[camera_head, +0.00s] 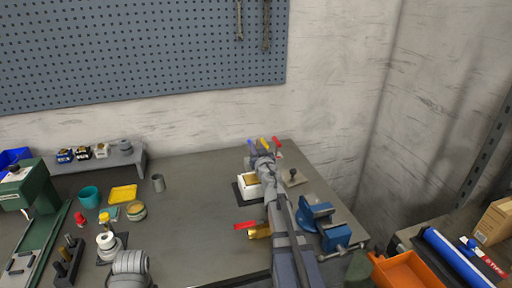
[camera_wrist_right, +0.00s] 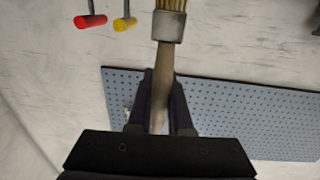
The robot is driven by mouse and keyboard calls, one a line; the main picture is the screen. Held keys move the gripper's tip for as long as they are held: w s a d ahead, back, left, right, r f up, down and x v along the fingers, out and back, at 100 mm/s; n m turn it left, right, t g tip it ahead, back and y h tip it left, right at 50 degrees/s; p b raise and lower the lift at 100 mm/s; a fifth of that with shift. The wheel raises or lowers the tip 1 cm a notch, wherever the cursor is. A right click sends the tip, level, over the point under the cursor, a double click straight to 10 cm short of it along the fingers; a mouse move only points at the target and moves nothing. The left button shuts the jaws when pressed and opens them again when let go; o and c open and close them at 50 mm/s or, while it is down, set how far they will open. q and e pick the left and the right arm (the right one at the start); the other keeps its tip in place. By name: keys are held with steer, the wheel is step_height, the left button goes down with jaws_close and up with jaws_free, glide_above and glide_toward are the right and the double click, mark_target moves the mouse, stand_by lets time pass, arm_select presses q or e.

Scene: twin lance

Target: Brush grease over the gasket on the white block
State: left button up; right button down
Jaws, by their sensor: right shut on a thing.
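The white block (camera_head: 243,191) sits on a dark base at the back of the bench, partly hidden by my right arm. A yellow-brown patch (camera_head: 251,180) shows on its top; I cannot tell if it is the gasket. My right gripper (camera_head: 264,160) is over the area just behind and right of the block. In the right wrist view, the gripper (camera_wrist_right: 159,100) is shut on the wooden handle of a brush (camera_wrist_right: 167,27) with a metal collar and tan bristles. The brush tip's contact with anything cannot be seen. My left gripper is not in view.
A blue vise (camera_head: 321,222) and a brass valve with a red lever (camera_head: 259,231) flank my right arm. Coloured handles (camera_head: 276,142) stand behind it. A yellow tray (camera_head: 123,194), teal cup (camera_head: 89,197) and round tin (camera_head: 136,211) are at left. The bench's middle is clear.

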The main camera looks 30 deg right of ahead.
steer(key=shift+f+b, duration=0.6)
stand_by(1.0)
steer(key=shift+a, duration=0.15)
steer(key=shift+w+a, duration=0.2)
steer(key=shift+a, duration=0.3)
steer(key=shift+a, duration=0.1)
steer(key=shift+w+a, duration=0.15)
steer(key=shift+a, duration=0.4)
steer(key=shift+a, duration=0.1)
steer(key=shift+w+a, duration=0.15)
steer(key=shift+a, duration=0.4)
steer(key=shift+a, duration=0.1)
